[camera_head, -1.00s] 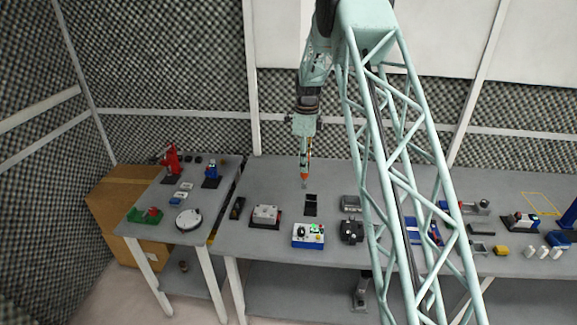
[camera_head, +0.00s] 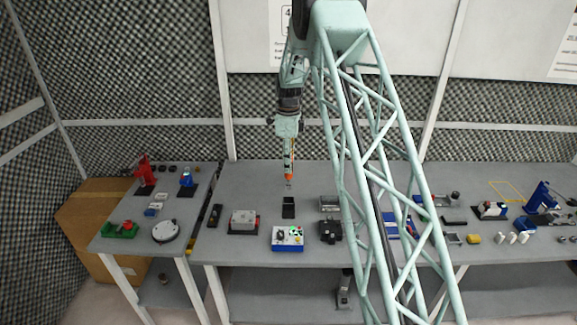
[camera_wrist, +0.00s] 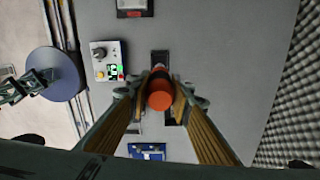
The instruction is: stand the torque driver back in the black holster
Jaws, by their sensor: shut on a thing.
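The torque driver (camera_head: 289,172), with an orange part and a thin grey tip at its lower end, hangs upright from my gripper (camera_head: 288,146). In the wrist view my gripper (camera_wrist: 159,92) is shut on the driver (camera_wrist: 159,97), whose round orange end faces the camera. The black holster (camera_head: 289,207) stands on the bench just below the driver's tip in the head view. The tip appears above it and apart from it. In the wrist view, dark parts of the holster (camera_wrist: 160,57) show behind the driver, which hides much of it.
A blue-and-white control box (camera_head: 288,238) with a green light stands in front of the holster. A grey block on a dark base (camera_head: 243,221) is to its left. A dark fixture (camera_head: 330,231) and grey tray (camera_head: 330,203) are to its right. Bench behind the holster is clear.

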